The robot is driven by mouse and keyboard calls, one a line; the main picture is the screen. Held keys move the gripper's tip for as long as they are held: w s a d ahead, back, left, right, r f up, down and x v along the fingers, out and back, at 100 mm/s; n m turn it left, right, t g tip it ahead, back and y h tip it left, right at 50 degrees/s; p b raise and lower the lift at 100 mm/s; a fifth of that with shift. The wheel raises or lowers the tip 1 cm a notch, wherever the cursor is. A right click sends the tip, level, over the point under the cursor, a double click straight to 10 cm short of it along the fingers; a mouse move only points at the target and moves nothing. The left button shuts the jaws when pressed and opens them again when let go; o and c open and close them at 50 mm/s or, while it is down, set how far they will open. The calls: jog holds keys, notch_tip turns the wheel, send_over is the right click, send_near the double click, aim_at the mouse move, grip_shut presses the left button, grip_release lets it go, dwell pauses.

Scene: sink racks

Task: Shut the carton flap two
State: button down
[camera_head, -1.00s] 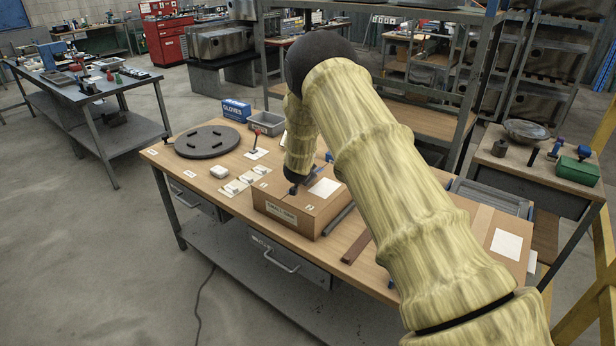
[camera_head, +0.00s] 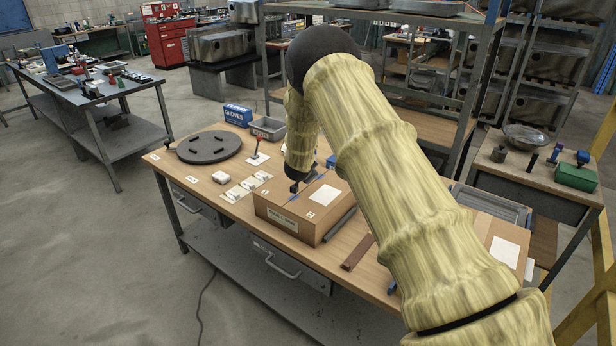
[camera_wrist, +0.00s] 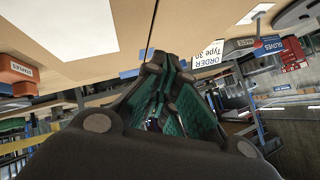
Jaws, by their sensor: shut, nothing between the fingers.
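The brown cardboard carton (camera_head: 281,226) stands on the workbench, with a label on its front. Its top looks flat in the head view, with a seam across it and a white sheet (camera_head: 324,195) on the right-hand side. In the wrist view the carton top (camera_wrist: 125,35) fills the upper part, and the dark seam runs down towards my fingers. My gripper (camera_head: 295,187) is low over the carton top, close to the seam. Its green-padded fingers (camera_wrist: 158,66) are together and hold nothing. I cannot tell whether the fingertips touch the cardboard. My arm hides part of the carton's far side.
A round dark plate (camera_head: 209,147), a blue gloves box (camera_head: 238,115) and a grey bin (camera_head: 267,129) stand on the workbench (camera_head: 200,178). A brown bar (camera_head: 358,252) lies right of the carton. A grey tray (camera_head: 490,204) is further right. Shelving stands behind.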

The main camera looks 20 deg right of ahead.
jog(key=shift+r+p, duration=0.3)
jog(key=shift+r, duration=0.5)
jog(key=shift+s+a+b, duration=0.1)
jog(key=shift+a+b, duration=0.15)
jog(key=shift+b, duration=0.05)
jog(key=s+a+r+b, duration=0.2)
jog(key=s+a+r, duration=0.1)
jog(key=a+r, duration=0.2)
jog(key=shift+a+r+b, duration=0.3)
jog(key=shift+a+r, duration=0.1)
jog(key=shift+r, duration=0.55)
